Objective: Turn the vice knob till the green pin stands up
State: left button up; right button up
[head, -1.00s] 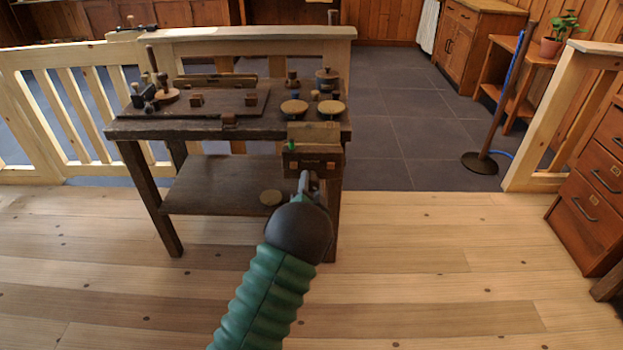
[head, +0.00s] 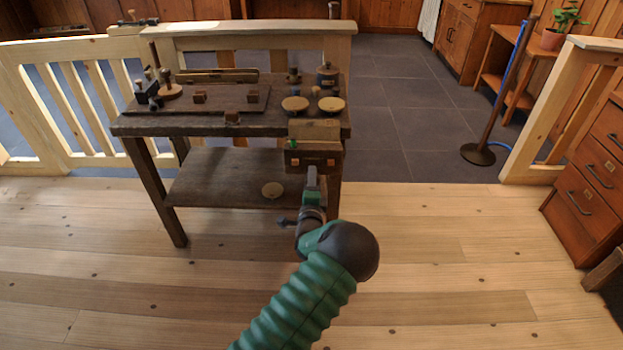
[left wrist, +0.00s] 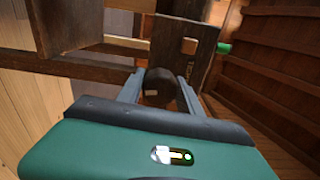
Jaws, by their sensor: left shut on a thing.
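The dark wooden vice (head: 300,160) is on the front right of the workbench. The green pin (head: 293,145) is small at the vice's upper left in the head view; its exact tilt is hard to tell there. In the left wrist view the green pin (left wrist: 223,48) shows right of the vice face (left wrist: 182,35). My left gripper (head: 312,178) is at the vice's front. In the left wrist view my left gripper (left wrist: 161,78) is shut on the dark round knob (left wrist: 160,90), one finger on each side. The knob is hidden in the head view. My right gripper is out of view.
Pale railings (head: 70,100) stand behind and left. A post (head: 515,90) and drawers (head: 590,170) are at right. The plank floor in front is open.

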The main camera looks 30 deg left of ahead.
pick_arm(q)
jog(key=shift+s+d+f+m, duration=0.1)
jog(key=shift+d+f+m, duration=0.15)
jog(key=shift+f+m, duration=0.2)
jog(key=o, duration=1.2)
jog(key=shift+c, duration=0.2)
jog(key=shift+o, duration=1)
jog(key=shift+r, duration=0.2)
jog(key=shift+a, duration=0.1)
